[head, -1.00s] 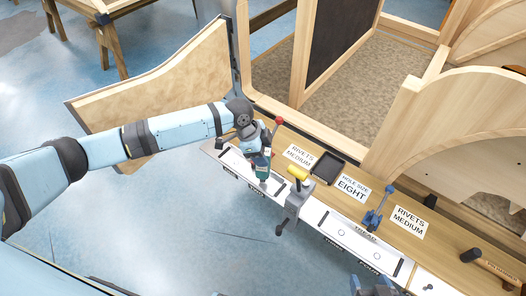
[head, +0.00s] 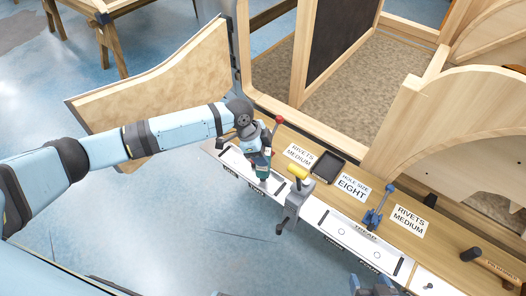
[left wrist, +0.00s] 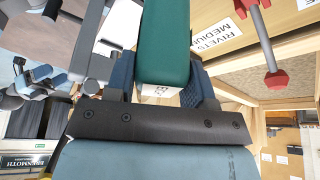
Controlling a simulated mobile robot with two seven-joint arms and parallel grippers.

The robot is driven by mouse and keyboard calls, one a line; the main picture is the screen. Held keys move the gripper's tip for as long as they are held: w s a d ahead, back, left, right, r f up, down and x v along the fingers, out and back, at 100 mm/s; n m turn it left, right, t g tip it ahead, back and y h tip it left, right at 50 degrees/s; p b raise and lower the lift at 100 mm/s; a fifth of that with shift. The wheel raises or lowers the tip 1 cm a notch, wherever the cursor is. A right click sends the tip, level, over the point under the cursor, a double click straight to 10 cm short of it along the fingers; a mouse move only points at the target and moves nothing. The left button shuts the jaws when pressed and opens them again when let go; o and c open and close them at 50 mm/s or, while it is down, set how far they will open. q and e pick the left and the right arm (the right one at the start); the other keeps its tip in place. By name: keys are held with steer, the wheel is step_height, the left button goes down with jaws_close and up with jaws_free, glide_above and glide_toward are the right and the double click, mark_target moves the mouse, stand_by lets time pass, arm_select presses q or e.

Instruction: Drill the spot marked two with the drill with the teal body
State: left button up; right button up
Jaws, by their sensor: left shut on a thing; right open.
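The drill with the teal body (head: 263,172) is held upright over the left white plate (head: 232,160) on the bench ledge. My left gripper (head: 258,153) is shut on it. In the left wrist view the teal body (left wrist: 165,40) stands between the blue finger pads of my left gripper (left wrist: 160,80). The drill's tip is hidden, so I cannot tell whether it touches the plate. A second white plate (head: 352,243) with small round marks lies further right. My right gripper (head: 374,287) is open at the bottom edge, partly cut off.
A black tray (head: 325,167), a blue tool (head: 377,208), a black-headed hammer (head: 471,254) and paper signs (head: 353,187) lie along the bench. A red-ended lever (head: 278,120) rises close behind my left gripper.

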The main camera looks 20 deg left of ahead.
arm_select(q)
steer(key=shift+f, duration=0.1)
stand_by(0.6)
steer(key=shift+r+p, duration=1.8)
step_height(320, 180, up, 5)
steer(key=p, duration=0.4)
steer(key=shift+p, duration=0.3)
